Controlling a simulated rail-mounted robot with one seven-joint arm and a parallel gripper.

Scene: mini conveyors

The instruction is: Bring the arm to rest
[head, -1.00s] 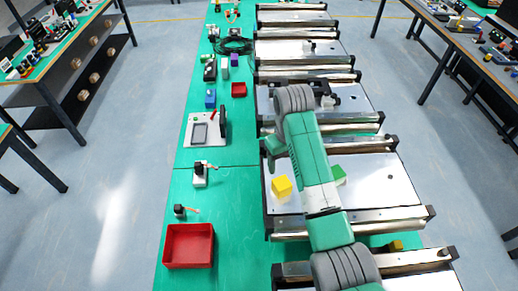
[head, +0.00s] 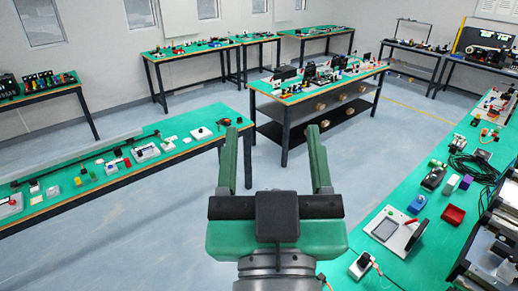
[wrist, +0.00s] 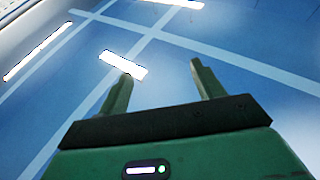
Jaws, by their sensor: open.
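My gripper (head: 276,160) is in the lower middle of the head view, its two green fingers pointing up and away from me. The fingers are wide apart with nothing between them. In the wrist view my gripper (wrist: 160,80) is also open and empty. Behind its fingers there is only a blurred blue surface with pale lines and bright patches. It touches nothing that I can see. The rest of my arm is mostly hidden below the gripper in the head view.
A green bench (head: 436,240) on the right holds a small red bin (head: 453,215), a blue block (head: 417,204) and a white device (head: 392,229). Conveyors (head: 492,252) stand at the right edge. Another green bench (head: 120,167) is at left. Open floor (head: 185,225) lies between.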

